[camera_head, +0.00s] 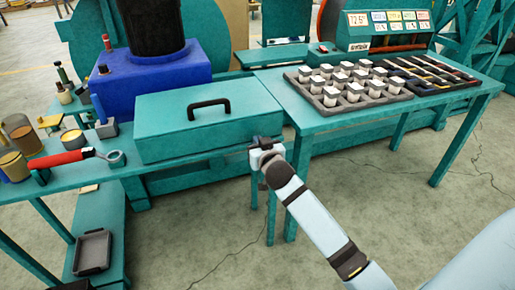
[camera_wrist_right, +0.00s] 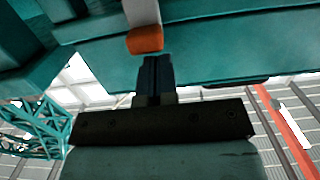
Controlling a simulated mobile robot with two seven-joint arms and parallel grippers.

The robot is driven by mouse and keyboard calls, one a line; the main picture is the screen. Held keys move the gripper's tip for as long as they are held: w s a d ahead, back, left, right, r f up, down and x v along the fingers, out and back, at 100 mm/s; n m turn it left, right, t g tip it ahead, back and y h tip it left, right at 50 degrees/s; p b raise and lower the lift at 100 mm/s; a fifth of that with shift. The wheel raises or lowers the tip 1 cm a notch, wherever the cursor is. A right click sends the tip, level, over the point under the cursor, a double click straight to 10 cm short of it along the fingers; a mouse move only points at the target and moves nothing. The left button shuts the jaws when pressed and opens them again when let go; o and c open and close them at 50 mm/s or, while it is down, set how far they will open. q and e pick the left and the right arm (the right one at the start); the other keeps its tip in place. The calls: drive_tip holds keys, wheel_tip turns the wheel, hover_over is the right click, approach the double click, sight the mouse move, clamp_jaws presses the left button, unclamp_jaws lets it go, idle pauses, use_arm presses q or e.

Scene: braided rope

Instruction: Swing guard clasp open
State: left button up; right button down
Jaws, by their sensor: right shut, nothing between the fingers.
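The teal guard cover (camera_head: 207,118), a box-shaped lid with a black handle (camera_head: 208,107), sits closed on the left bench. My right gripper (camera_head: 263,146) is at the front right corner of this cover. In the right wrist view, a pale lever with an orange end (camera_wrist_right: 145,40), which looks like the clasp, hangs in front of a teal surface. The shut fingers of my right gripper (camera_wrist_right: 156,62) are just below the orange end, with nothing between them. I cannot tell whether they touch it. The clasp is hidden behind the gripper in the head view. My left gripper is not in view.
A teal table (camera_head: 290,105) at right carries a grey tray of white-topped pieces (camera_head: 345,85). A red-handled tool (camera_head: 60,158) and several cans lie on the left bench. A blue housing (camera_head: 150,75) stands behind the cover. The floor in front is open.

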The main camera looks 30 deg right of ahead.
drive_tip(key=shift+s+f, duration=0.1)
drive_tip(key=shift+f, duration=0.3)
drive_tip(key=p+v, duration=0.3)
drive_tip(key=v, duration=0.4)
drive_tip(key=shift+r, duration=0.3)
drive_tip(key=shift+a, duration=0.1)
idle(0.3)
